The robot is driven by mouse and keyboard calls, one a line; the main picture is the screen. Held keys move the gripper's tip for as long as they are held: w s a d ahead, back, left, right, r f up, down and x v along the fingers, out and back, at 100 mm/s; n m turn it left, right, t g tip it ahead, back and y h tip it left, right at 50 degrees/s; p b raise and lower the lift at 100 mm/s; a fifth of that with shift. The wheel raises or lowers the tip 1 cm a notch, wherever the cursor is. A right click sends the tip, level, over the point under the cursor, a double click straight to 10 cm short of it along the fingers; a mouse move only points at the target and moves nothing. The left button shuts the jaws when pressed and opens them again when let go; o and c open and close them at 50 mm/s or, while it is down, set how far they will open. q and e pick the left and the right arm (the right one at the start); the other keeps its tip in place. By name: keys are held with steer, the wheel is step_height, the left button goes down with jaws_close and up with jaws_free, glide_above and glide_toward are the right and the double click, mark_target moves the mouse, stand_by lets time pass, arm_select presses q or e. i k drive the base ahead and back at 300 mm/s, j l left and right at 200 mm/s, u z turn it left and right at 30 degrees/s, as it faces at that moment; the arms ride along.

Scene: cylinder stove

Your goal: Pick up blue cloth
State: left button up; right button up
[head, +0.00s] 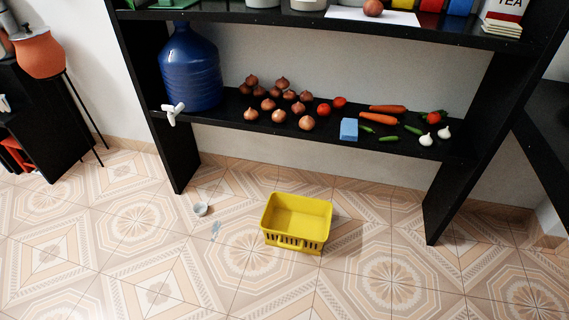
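A light blue, block-shaped item (349,130), which looks like the blue cloth, lies near the front edge of the black lower shelf (235,125). It sits right of the onions and left of the green chillies and carrots. Neither of my grippers shows in the head view.
A large blue water jug (190,68) with a white tap stands at the shelf's left end. Onions (307,123), tomatoes (339,102), carrots (380,119) and garlic (426,139) surround the blue item.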

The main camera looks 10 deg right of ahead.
mark_target(349, 127)
steer(key=i+l+u, duration=0.1)
steer(key=i+l, duration=0.2)
steer(key=i+l+u, duration=0.1)
steer(key=i+l, duration=0.2)
steer(key=l, duration=0.25)
steer(key=i+l+u, duration=0.1)
steer(key=i+l, duration=0.2)
steer(key=l, duration=0.15)
